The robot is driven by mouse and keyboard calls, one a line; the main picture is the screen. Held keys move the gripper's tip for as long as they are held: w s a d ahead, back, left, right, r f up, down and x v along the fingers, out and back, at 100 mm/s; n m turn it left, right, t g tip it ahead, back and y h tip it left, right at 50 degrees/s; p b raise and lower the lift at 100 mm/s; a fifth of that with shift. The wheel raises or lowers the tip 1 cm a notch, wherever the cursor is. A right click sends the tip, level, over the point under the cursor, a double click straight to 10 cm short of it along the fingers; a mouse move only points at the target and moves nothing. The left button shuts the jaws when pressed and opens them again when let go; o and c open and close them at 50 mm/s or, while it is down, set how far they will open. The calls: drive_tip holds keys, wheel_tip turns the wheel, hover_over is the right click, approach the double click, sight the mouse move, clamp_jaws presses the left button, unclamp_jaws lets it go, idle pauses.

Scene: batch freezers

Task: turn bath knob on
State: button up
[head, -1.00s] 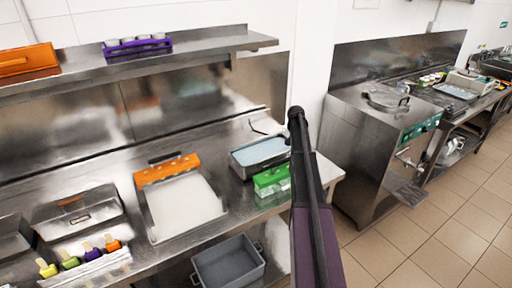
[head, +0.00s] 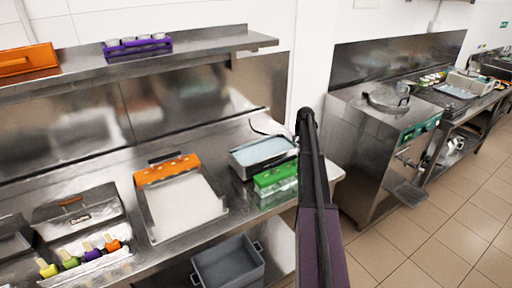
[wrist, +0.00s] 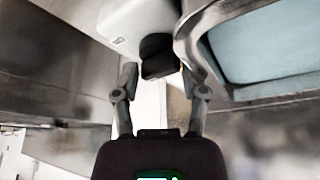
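The bath is a steel tub with pale blue liquid (head: 264,151) at the right end of the steel counter in the head view. Its rim and blue liquid (wrist: 270,45) fill the upper right of the wrist view. A pale grey housing (wrist: 135,22) beside it carries a black knob (wrist: 158,56). My gripper (wrist: 160,78) is open, its two fingers apart on either side of the knob's lower end. I cannot tell whether either finger touches the knob. In the head view the knob does not show, and I cannot make out my gripper's fingers.
A green mould (head: 275,180) stands in front of the bath. A tray with an orange mould (head: 167,170) lies to its left. A shelf (head: 180,59) runs above. A grey bin (head: 229,263) sits below. A steel machine (head: 365,150) stands across a gap at right.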

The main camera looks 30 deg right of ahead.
drive_tip(key=shift+d+n+t+y, duration=0.15)
drive_tip(key=shift+n+y, duration=0.45)
drive_tip(key=shift+n, duration=0.95)
drive_tip(key=shift+n+t+y, duration=0.15)
drive_tip(key=shift+n+y, duration=0.45)
drive_tip(key=shift+n, duration=0.95)
drive_tip(key=p+v, duration=1.3)
drive_tip(key=v, duration=0.1)
drive_tip(key=s+a+g, duration=0.1)
drive_tip(key=s+a, duration=0.1)
drive_tip(key=a, duration=1.2)
drive_tip(key=s+a+f+g, duration=0.1)
drive_tip(key=s+a, duration=0.2)
drive_tip(key=a, duration=1.2)
drive_tip(key=shift+a, duration=0.2)
drive_tip(key=s+a+f+g+b, duration=0.1)
drive_tip(key=s+a+f+b, duration=0.3)
drive_tip(key=s+a, duration=0.6)
drive_tip(key=s+a+f+g+b, duration=0.1)
drive_tip(key=s+a+f+b, duration=0.4)
drive_tip(key=s+a, duration=0.5)
drive_tip(key=a, duration=0.3)
drive_tip(key=shift+s+f+m+g, duration=0.15)
drive_tip(key=shift+f+m+g, duration=0.15)
drive_tip(key=shift+f+m, duration=0.1)
